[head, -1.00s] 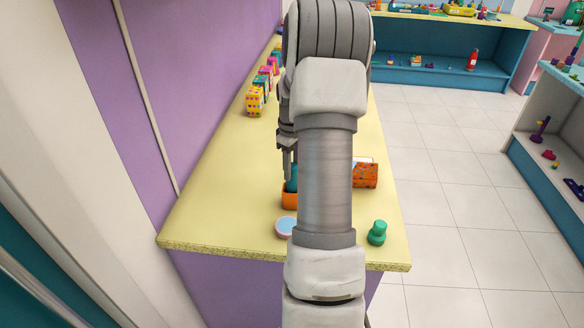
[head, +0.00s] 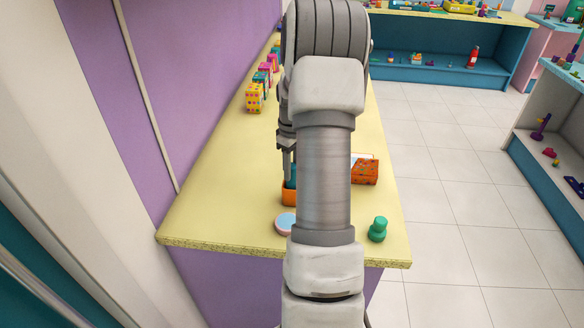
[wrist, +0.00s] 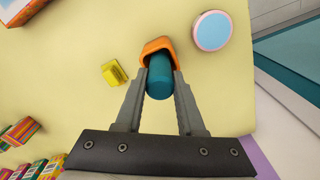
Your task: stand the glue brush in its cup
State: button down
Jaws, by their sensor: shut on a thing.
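The glue brush (wrist: 160,76) is a teal, rounded stick. My gripper (wrist: 160,84) is shut on it, one finger on each side. The cup (wrist: 157,45) is small and orange, and in the wrist view it shows just beyond the brush, its rim partly around it. In the head view the cup (head: 289,196) stands on the table left of my arm, with my gripper (head: 288,166) right above it. The brush points down into or just over the cup; I cannot tell whether its lower end touches the bottom. My arm hides the cup's right side.
A round blue-topped, pink-rimmed tin (head: 285,222) lies close in front of the cup. A green peg-like piece (head: 378,229) stands by the table's right edge, and an orange box (head: 365,170) is behind my arm. A yellow block (wrist: 115,73) sits left of the cup.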

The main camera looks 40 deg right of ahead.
jog(key=shift+f, duration=0.25)
grip_release()
dwell(0.5)
jog(key=shift+r, duration=0.15)
jog(key=shift+r+p, duration=3.05)
jog(key=shift+r, duration=1.35)
